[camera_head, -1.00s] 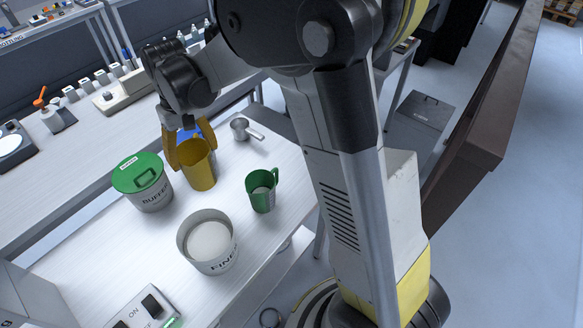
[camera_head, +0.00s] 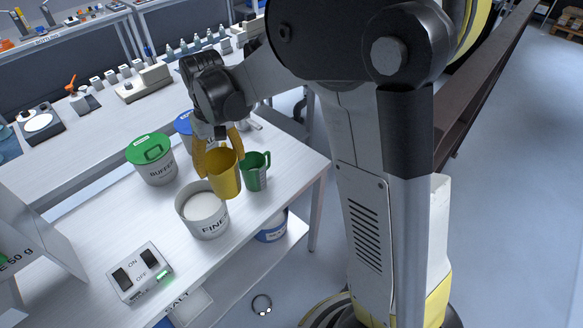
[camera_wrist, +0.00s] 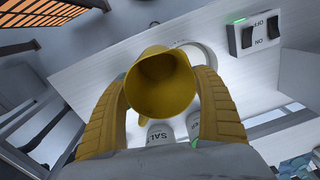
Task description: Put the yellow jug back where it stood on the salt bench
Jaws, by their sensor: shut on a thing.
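The yellow jug (camera_head: 224,178) is held upright over the salt bench (camera_head: 105,218) in the head view. My gripper (camera_head: 219,158) is shut on it, with one yellow finger on each side. The jug partly covers the rim of the white FINE tub (camera_head: 207,222) and is close beside the green jug (camera_head: 257,175). Whether its base touches anything is unclear. In the wrist view the yellow jug (camera_wrist: 160,84) is between the fingers of my gripper (camera_wrist: 162,100), its mouth towards the camera, and it looks empty inside.
A green-lidded BUFFER tub (camera_head: 153,160) stands behind left, and a blue-lidded tub (camera_head: 183,122) is partly hidden by my gripper. A switch box (camera_head: 139,273) sits at the front. Bare bench lies left of the FINE tub and right of the green jug.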

